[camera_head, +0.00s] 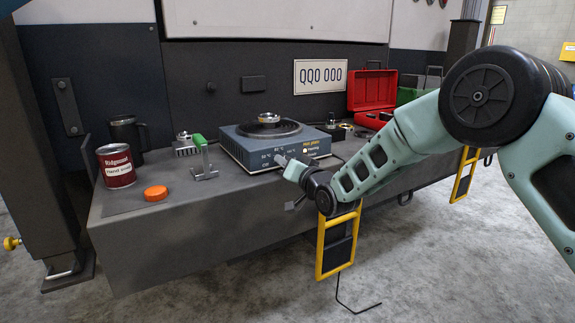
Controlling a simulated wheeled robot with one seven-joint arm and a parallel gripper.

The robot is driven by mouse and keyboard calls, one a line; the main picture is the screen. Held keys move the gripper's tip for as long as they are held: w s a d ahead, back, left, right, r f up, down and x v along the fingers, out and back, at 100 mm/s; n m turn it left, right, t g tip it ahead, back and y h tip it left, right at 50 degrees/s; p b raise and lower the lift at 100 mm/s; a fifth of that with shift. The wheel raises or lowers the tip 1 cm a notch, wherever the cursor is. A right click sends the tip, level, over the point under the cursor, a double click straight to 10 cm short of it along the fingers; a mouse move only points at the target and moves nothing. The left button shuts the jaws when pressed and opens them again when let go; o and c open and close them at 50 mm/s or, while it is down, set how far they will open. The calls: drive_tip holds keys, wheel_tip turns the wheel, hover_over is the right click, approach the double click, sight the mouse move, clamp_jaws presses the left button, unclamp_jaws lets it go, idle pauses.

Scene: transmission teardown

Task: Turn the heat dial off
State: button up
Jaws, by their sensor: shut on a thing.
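A blue-grey hot plate (243,147) stands on the dark workbench, with temperature markings and a small lit spot on its front face. A metal ring (268,118) lies on its dark round top. My gripper (283,160) reaches in from the right, its tip against the front face of the hot plate, where the heat dial is. The gripper is shut on the heat dial, as far as the view shows. The dial is mostly hidden by the fingers, so its setting cannot be read.
A red can (116,166), an orange cap (155,193), a dark mug (127,137) and a green-handled tool (201,158) stand left of the hot plate. An open red toolbox (372,92) stands behind right.

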drive_tip(key=n+b, duration=0.4)
drive_tip(key=n, duration=2)
drive_tip(key=shift+f, duration=0.1)
idle(0.5)
drive_tip(key=o, duration=0.7)
drive_tip(key=p+v, duration=0.4)
drive_tip(key=v, duration=1.3)
drive_tip(key=shift+s+d, duration=0.2)
